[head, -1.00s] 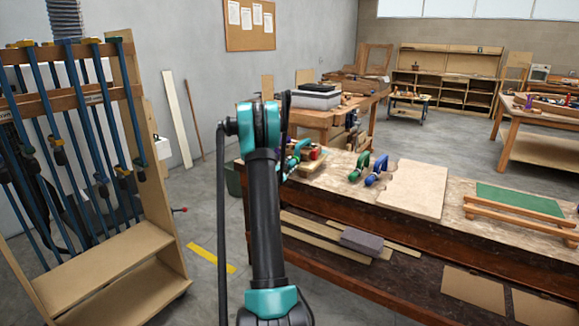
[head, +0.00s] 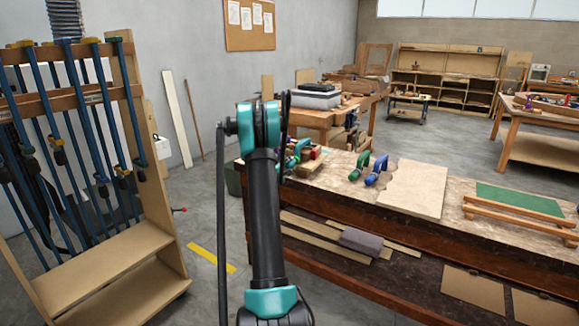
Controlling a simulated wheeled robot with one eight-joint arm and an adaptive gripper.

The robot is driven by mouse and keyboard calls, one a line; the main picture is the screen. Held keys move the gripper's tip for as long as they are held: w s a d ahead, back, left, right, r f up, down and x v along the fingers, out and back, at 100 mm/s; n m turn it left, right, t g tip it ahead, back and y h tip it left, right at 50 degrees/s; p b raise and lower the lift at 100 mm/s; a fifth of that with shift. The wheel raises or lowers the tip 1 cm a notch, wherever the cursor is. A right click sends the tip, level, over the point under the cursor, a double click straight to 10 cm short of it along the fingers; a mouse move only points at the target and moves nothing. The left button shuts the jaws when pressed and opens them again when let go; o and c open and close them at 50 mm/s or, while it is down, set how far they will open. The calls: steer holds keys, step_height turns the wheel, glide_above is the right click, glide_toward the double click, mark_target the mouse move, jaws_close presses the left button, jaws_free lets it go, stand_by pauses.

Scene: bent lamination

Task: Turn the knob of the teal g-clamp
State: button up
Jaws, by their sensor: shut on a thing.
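A teal g-clamp (head: 299,148) is at the left end of the workbench, just right of my arm. It is small in the head view and partly hidden by the arm, and its knob cannot be made out. Beside it are pieces of wood (head: 312,160) and a bit of red. A green g-clamp (head: 360,166) and a blue g-clamp (head: 377,170) stand farther right on the bench. My arm rises through the middle of the view, and my gripper is hidden behind it.
The workbench (head: 335,180) has a pale board (head: 418,190), a green mat (head: 519,200) and a wooden rack (head: 515,217) on its right part. A rack of long blue-barred clamps (head: 105,265) stands at the left.

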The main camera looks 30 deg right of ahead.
steer(key=o, duration=1.2)
steer(key=shift+c, duration=0.2)
steer(key=v, duration=1.2)
steer(key=s+a+f+m+g+y, duration=0.2)
steer(key=s+a+y, duration=0.6)
steer(key=s+a, duration=0.9)
steer(key=s+a+f+m+g+y, duration=0.2)
steer(key=s+a+f+m+y, duration=0.4)
steer(key=s+a, duration=1.1)
steer(key=a+y, duration=0.1)
steer(key=a, duration=0.3)
steer(key=shift+a+y, duration=0.3)
steer(key=shift+y, duration=0.1)
